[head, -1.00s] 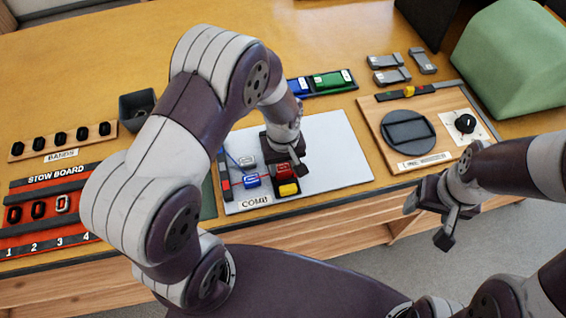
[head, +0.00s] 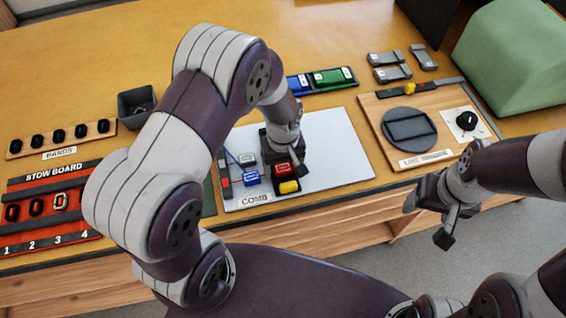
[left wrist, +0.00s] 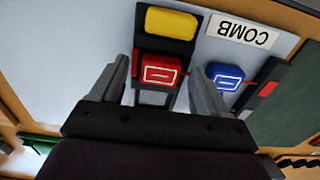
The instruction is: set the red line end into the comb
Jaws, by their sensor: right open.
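The red line end (head: 283,169) is a small red block with a pale outline, seated in a dark holder on the pale board. A short red line leaves its side in the left wrist view (left wrist: 160,70). My left gripper (left wrist: 158,72) is open, with a finger on each side of the red block and gaps showing; contact is not visible. In the head view my left gripper (head: 287,158) is just behind the block, partly hidden by its own wrist. The comb (head: 224,178) is a dark bar with a red part at the board's left edge. My right gripper (head: 431,222) is open and empty off the table's front edge.
A yellow block (head: 289,187) sits beside the red one. A blue block (head: 251,179) and a grey-white block (head: 247,160) lie between it and the comb. The COMB label (head: 256,201) is at the front. The board's right half (head: 345,150) is clear.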

